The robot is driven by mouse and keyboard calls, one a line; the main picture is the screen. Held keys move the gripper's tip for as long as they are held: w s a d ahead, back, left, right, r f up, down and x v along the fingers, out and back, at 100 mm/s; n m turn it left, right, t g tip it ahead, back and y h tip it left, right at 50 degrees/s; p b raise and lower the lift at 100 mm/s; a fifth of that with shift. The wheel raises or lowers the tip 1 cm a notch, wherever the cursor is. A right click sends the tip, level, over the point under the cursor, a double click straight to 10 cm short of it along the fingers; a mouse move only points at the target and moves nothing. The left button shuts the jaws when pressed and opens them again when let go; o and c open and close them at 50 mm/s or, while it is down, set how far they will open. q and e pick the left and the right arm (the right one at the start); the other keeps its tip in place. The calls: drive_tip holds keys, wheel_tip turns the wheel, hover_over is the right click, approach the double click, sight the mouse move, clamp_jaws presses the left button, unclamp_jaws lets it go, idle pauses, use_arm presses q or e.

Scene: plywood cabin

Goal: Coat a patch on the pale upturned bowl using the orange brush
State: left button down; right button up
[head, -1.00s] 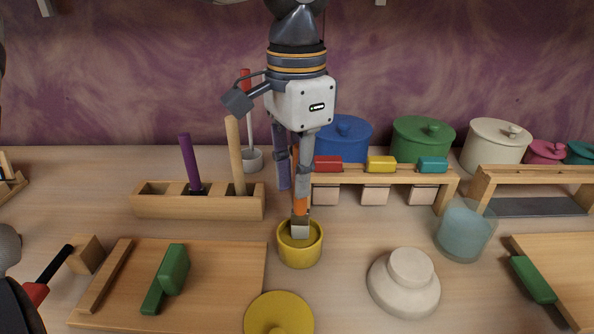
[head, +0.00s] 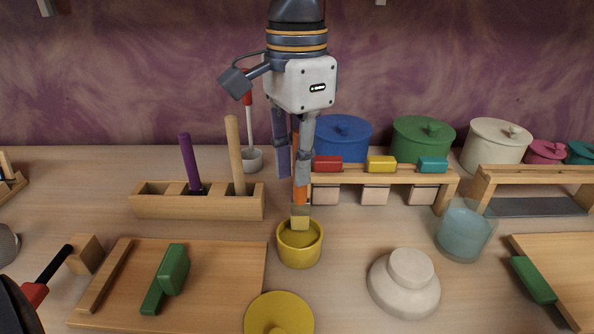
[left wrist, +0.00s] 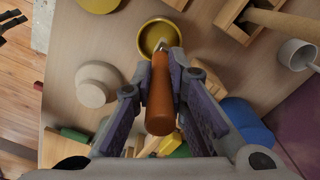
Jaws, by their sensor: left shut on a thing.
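My left gripper (head: 298,172) is shut on the orange brush (head: 300,195), which hangs tip down. The brush head shows yellow and is just above the small yellow pot (head: 300,254), at its opening; I cannot tell if the tip still touches the paint. In the left wrist view the orange handle (left wrist: 160,100) lies between the fingers, with the yellow pot (left wrist: 143,45) beyond. The pale upturned bowl (head: 392,291) stands to the right of the pot, with no coloured patch visible. It also shows in the left wrist view (left wrist: 93,90).
A yellow lid (head: 280,318) lies in front of the pot. A wooden holder (head: 165,207) is behind left, a rack (head: 335,179) with coloured blocks behind right. A glass (head: 465,232) stands right of the bowl. A board (head: 215,290) lies left.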

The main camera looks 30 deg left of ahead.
sight(297, 132)
use_arm(q)
drive_tip(key=shift+r, duration=2.45)
